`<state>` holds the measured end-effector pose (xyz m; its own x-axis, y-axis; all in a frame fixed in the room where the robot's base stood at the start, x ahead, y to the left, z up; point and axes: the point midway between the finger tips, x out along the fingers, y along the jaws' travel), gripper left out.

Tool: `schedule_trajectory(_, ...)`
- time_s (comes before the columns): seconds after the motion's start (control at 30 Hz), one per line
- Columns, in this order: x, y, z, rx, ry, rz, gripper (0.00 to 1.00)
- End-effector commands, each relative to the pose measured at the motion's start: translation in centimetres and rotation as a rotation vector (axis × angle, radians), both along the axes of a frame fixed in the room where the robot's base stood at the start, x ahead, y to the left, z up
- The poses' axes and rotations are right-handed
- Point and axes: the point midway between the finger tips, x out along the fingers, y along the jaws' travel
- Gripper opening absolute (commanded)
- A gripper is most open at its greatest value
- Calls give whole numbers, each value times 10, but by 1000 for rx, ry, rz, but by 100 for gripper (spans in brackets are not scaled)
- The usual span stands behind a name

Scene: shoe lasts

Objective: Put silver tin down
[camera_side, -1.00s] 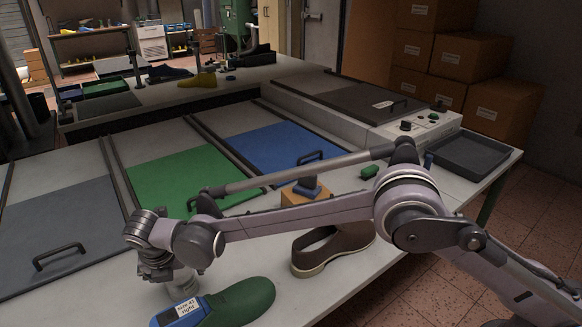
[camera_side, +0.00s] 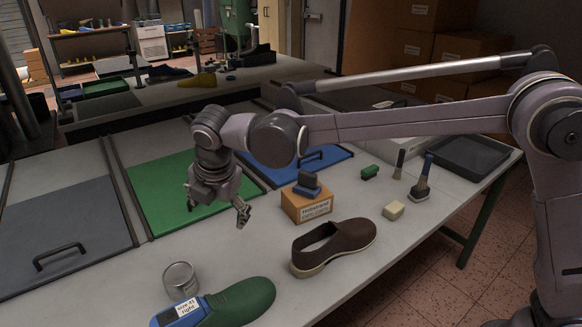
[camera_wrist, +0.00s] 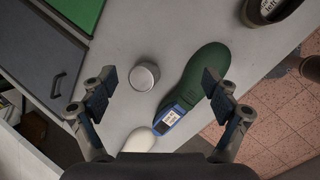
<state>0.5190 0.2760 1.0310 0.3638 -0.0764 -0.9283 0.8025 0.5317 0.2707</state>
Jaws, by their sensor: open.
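The silver tin (camera_side: 181,280) stands upright on the light table in the side view, just behind the green shoe last (camera_side: 240,302) with its blue size label. In the wrist view the tin (camera_wrist: 144,76) shows from above, left of the green last (camera_wrist: 198,80), with a small gap between them. My gripper (camera_side: 218,208) is open and empty, raised above the table, up and to the right of the tin. In the wrist view its two fingers (camera_wrist: 158,95) are spread wide, with the tin lying beyond them.
A brown shoe (camera_side: 335,246) sits right of the green last. Grey, green (camera_side: 150,180) and blue panels line the back. Bare table surrounds the tin's left side.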

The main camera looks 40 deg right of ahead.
Motion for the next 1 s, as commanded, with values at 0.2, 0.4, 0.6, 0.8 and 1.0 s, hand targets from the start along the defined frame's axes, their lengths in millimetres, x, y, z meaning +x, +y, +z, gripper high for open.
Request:
schedule_trajectory(0.2, -30, -85, 29, 203, -50, -397, 88)
schedule_trajectory(0.4, -70, -150, 40, 396, -96, -760, 88)
schedule_trajectory(0.6, -118, -204, 35, 597, -142, -1121, 88)
schedule_trajectory(0.8, -168, -245, 16, 806, -186, -1474, 88)
schedule_trajectory(1.0, -204, -268, -8, 981, -216, -1744, 88)
